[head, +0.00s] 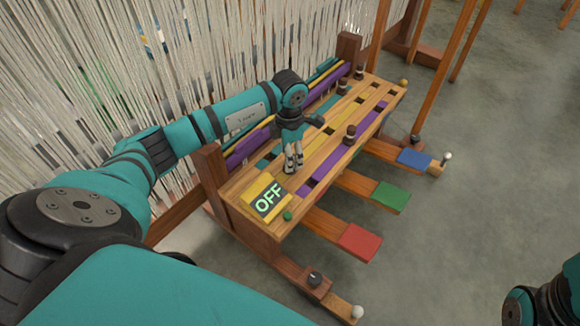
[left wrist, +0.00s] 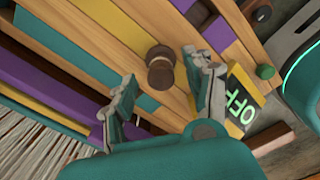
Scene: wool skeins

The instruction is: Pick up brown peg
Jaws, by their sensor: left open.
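My left gripper (head: 292,166) is open and points down over the near-left part of the wooden slotted board (head: 234,190). In the left wrist view a brown peg (left wrist: 160,68) with a dark band shows between the two spread fingers of this gripper (left wrist: 157,82). I cannot tell whether the fingertips are beside the peg or still above it. In the head view that peg seems hidden by the gripper. Other brown pegs stand farther along the board, one at its middle (head: 350,134) and two toward the back (head: 343,87) (head: 359,72). My right gripper is not in view.
A yellow box marked OFF (head: 267,197) and a green button (head: 288,216) sit close in front of the gripper. Red (head: 360,241), green (head: 390,197) and blue (head: 414,159) pedals stick out to the right. Hanging white threads (head: 60,110) stand behind the left arm.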

